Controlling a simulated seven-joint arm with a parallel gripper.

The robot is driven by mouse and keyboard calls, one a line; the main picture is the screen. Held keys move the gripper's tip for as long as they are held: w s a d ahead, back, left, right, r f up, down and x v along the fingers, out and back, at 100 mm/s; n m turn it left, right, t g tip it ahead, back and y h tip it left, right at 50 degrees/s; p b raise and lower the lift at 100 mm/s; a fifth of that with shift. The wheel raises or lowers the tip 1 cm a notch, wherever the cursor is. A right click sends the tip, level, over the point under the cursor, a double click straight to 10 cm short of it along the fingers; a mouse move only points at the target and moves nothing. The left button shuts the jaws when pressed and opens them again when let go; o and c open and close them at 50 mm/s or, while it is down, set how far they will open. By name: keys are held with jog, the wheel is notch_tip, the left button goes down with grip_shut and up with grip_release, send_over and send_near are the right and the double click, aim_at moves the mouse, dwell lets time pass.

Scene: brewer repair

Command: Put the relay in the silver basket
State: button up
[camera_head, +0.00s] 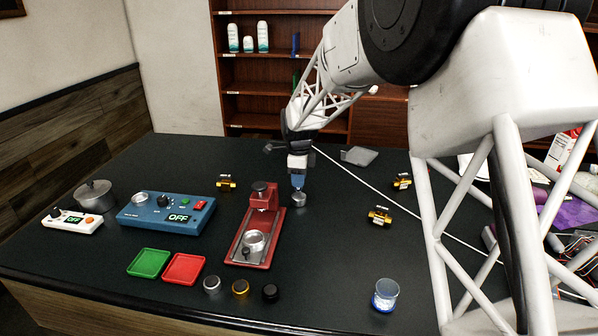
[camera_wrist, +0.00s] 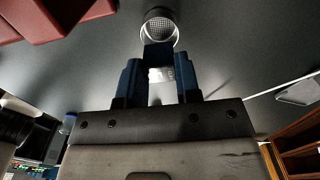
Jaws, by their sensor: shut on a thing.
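My gripper (camera_wrist: 160,84) is shut on a small dark blue block with a pale, marked face, which I take to be the relay (camera_wrist: 158,54). In the head view my gripper (camera_head: 298,178) points down at the table; its blue fingers hide most of the relay there. The silver basket (camera_wrist: 158,29), a round metal cup with a mesh bottom, lies just beyond the relay in the wrist view. In the head view the silver basket (camera_head: 299,200) stands on the dark table right below the fingertips. The relay overlaps its near rim in the wrist view; I cannot tell whether they touch.
A red press (camera_head: 260,222) stands close to the left of the basket. A blue control box (camera_head: 165,212) and green (camera_head: 149,263) and red (camera_head: 184,268) trays are farther left. Gold-coloured parts (camera_head: 380,215) lie to the right. A glass (camera_head: 385,295) stands near the front edge.

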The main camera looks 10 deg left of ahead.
jog(key=shift+f, duration=0.95)
jog(key=o, duration=1)
jog(key=shift+r, duration=3.5)
jog(key=shift+d, duration=0.1)
